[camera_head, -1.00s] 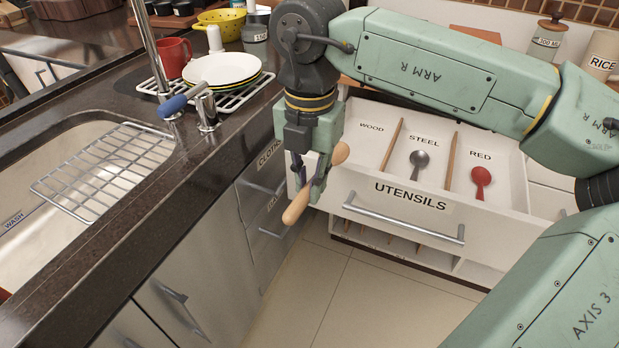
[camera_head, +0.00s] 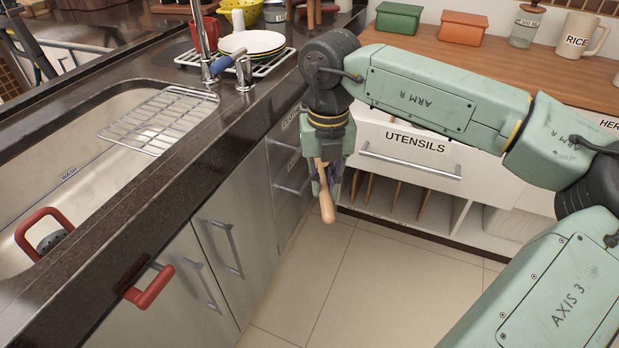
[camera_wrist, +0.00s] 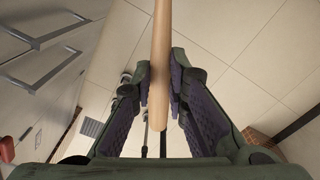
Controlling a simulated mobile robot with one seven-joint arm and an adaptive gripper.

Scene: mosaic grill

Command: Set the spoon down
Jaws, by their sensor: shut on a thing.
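My gripper (camera_head: 326,184) is shut on a wooden spoon (camera_head: 328,206), which hangs nearly upright with its handle end down, over the floor between the counters. In the wrist view the pale handle (camera_wrist: 160,70) runs between both finger pads; the spoon's bowl is not visible there. The drawer marked UTENSILS (camera_head: 448,165) is to the right of my gripper. My arm hides most of its inside, so its compartments cannot be made out and I cannot tell how far open it is.
The sink counter (camera_head: 150,225) runs along the left, with a wire rack (camera_head: 160,120) and stacked plates (camera_head: 252,44). A red handle (camera_head: 148,287) sticks out at its edge. A wooden worktop (camera_head: 430,40) lies behind my arm.

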